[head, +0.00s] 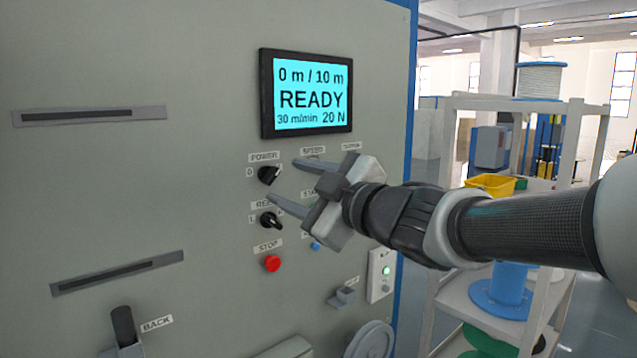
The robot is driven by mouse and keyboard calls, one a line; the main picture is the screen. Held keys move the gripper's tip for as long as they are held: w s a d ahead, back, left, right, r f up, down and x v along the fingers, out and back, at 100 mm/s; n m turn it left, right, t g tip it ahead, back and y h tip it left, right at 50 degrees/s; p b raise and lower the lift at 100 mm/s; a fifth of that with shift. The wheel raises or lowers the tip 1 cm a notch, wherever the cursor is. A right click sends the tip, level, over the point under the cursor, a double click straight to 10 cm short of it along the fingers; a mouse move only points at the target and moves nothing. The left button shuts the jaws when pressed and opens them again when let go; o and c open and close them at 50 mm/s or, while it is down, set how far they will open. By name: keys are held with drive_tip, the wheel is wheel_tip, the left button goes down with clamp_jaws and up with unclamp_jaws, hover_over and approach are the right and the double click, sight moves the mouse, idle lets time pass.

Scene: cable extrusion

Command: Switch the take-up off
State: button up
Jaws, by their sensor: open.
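The take-up is a grey cabinet (120,190) with a control panel. Its screen (308,97) reads "0 m / 10 m", "READY", "30 m/min 20 N". The black POWER knob (268,175) sits below the screen's left part, with a "0" mark at its left. My gripper (283,181) is open, its fingers pointing left, just right of the POWER knob and close to it in the picture. I cannot tell whether a finger touches the knob. My gripper covers part of the SPEED and neighbouring controls.
Below POWER are a second black knob (271,220) and a red STOP button (273,264). A blue button (315,246) shows under my gripper. A BACK lever (123,325) juts out at lower left. A shelf with a yellow bin (490,185) and spools stands at right.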

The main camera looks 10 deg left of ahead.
sight(274, 177)
drive_tip(key=x, duration=0.5)
drive_tip(key=shift+w, duration=0.1)
drive_tip(key=c, duration=1)
drive_tip(key=shift+c, duration=0.2)
